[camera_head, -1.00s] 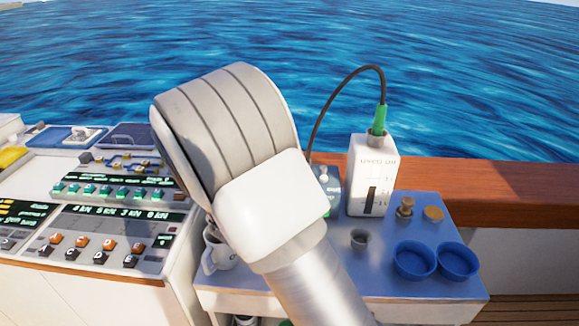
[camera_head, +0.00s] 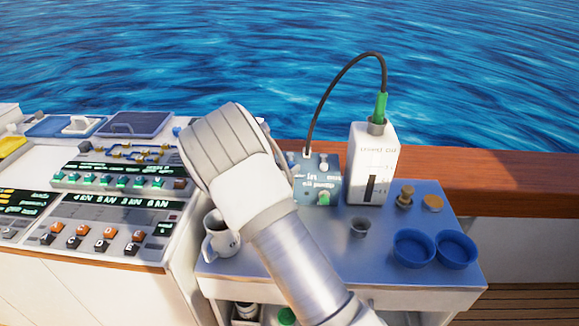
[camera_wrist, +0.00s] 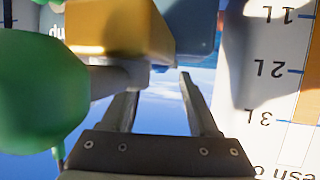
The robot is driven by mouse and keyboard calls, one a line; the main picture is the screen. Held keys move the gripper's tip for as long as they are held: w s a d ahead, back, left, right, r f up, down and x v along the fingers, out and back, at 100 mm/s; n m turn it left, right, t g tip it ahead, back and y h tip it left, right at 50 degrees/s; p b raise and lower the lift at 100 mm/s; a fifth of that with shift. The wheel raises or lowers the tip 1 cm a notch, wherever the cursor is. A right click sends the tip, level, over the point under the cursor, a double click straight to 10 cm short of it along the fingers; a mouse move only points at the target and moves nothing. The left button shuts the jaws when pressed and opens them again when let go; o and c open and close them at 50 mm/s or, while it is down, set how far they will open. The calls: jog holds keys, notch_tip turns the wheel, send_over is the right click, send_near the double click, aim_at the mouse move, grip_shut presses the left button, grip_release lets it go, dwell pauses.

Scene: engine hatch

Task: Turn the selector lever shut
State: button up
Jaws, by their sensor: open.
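In the wrist view my gripper (camera_wrist: 160,82) is open, with two dark fingers apart and nothing seen between them. An orange block-shaped part (camera_wrist: 115,25), which may be the selector lever, lies just beyond the left fingertip; I cannot tell whether they touch. A blurred green knob (camera_wrist: 42,92) is close at the left. In the head view the blue-green pump box (camera_head: 318,178) stands on the cart, with a green knob (camera_head: 324,197) on its front. My arm covers its left part, and my gripper is hidden there.
A white container (camera_head: 373,165) with a green hose fitting stands right of the box; a white surface with litre marks (camera_wrist: 270,100) is close at the right in the wrist view. A mug (camera_head: 218,238), a small cup (camera_head: 359,227) and blue bowls (camera_head: 414,248) stand on the cart (camera_head: 300,262).

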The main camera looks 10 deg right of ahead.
aim_at(290, 164)
jog(key=shift+x, duration=1.55)
grip_shut()
